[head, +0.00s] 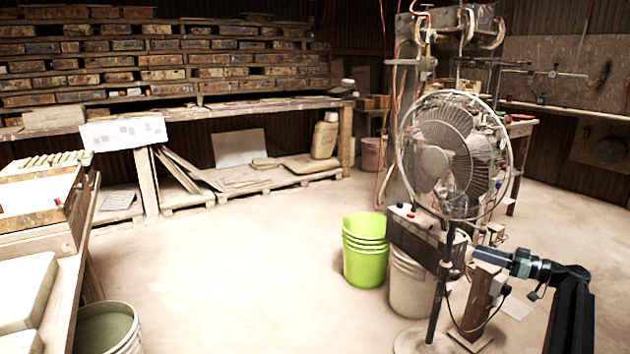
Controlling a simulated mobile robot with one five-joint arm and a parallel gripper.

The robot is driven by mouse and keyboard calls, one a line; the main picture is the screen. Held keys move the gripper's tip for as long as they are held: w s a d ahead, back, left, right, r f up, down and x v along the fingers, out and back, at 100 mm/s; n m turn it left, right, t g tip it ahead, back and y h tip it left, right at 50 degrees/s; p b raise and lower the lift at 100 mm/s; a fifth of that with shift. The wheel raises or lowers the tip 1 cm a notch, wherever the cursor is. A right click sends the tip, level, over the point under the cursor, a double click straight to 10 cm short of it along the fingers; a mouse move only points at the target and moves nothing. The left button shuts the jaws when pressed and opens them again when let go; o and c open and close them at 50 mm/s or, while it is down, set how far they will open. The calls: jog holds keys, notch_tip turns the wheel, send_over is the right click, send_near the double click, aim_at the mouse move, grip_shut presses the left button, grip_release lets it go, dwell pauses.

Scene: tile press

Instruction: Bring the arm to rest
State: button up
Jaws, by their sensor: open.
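My arm (572,305) rises at the right edge of the head view and bends to the left. My gripper (478,255) is at its left end, small and pointing left, just right of the fan's pole. Nothing shows held in it, and its fingers are hard to make out. I cannot tell how far it is from the pole.
A standing fan (444,150) with a dark pole is left of my gripper. Lime green buckets (365,250) and a pale bucket (410,285) stand beside it. A wooden post (478,300) is below my gripper. The floor (240,270) in the middle is clear.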

jog(key=a+f+n+g, duration=0.1)
jog(key=a+f+g, duration=0.2)
jog(key=a, duration=0.9)
jog(key=a+f+n+g, duration=0.1)
jog(key=a+f+g, duration=0.15)
jog(key=a, duration=1.05)
jog(key=a+f+n+g, duration=0.1)
jog(key=a+f+g, duration=0.2)
jog(key=a, duration=0.9)
jog(key=s+a+f+g+h, duration=0.25)
jog(key=s+a+f, duration=0.35)
jog(key=a, duration=0.4)
jog(key=s+a+f+m+g+h, duration=0.1)
jog(key=s+a+f+m+h, duration=0.15)
jog(key=s+f+h, duration=0.55)
jog(key=s+d+m+h, duration=0.3)
jog(key=s+d+m, duration=0.3)
jog(key=d, duration=0.3)
notch_tip(320, 180, up, 38)
jog(key=w+m+p, duration=0.1)
jog(key=m+p, duration=0.1)
jog(key=p, duration=3.7)
jog(key=shift+d, duration=0.15)
